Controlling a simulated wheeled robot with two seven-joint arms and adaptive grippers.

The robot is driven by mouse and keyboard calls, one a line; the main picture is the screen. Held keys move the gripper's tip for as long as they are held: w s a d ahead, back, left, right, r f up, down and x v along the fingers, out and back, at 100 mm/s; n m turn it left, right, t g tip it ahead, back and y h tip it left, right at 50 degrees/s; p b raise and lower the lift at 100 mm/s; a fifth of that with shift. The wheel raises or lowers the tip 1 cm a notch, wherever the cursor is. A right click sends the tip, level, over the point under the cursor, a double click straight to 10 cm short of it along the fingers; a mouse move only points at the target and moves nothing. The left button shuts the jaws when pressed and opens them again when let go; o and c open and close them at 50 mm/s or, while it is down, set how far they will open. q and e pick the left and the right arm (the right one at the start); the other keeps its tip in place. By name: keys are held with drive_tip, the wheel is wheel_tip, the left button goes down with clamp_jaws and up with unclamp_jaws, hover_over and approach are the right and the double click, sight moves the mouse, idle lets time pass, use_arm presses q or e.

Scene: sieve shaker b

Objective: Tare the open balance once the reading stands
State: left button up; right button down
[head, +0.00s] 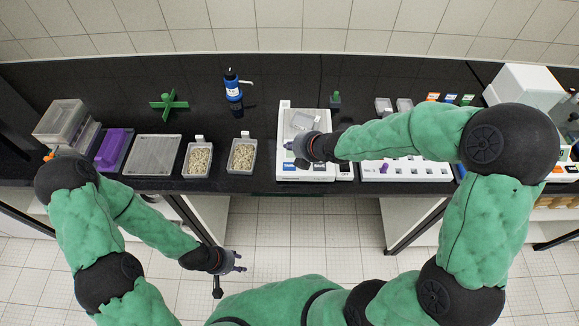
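The open balance (284,124) is a white device on the black bench, right of centre, with a clear or grey dish (302,119) on its pan. A blue-labelled key (289,167) shows at its front edge. Its display is not readable, as my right gripper covers part of the front. My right gripper (291,149) reaches in from the right, close over the front of the balance; whether it touches is unclear, and its fingers are too small to judge. My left gripper (241,262) hangs over the floor in front of the bench, its fingers seemingly apart and empty.
Two trays of grains (199,158) (242,155) stand left of the balance. Further left are a grey tray (153,154), a purple block (113,149) and clear boxes (61,118). Behind are a green cross (169,104) and a blue bottle (233,88). A white panel (410,172) lies right.

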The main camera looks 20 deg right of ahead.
drive_tip(key=b, duration=0.5)
hover_over(291, 167)
wheel_tip(291, 167, down, 7)
drive_tip(key=shift+r, duration=0.2)
drive_tip(key=shift+f+b, duration=0.5)
drive_tip(key=shift+b, duration=0.2)
idle(0.4)
drive_tip(key=shift+f+b, duration=0.4)
drive_tip(key=shift+b, duration=0.1)
drive_tip(key=shift+f+b, duration=0.5)
idle(0.7)
drive_tip(key=shift+r, duration=0.1)
drive_tip(key=shift+r+p, duration=0.8)
drive_tip(key=shift+r, duration=0.05)
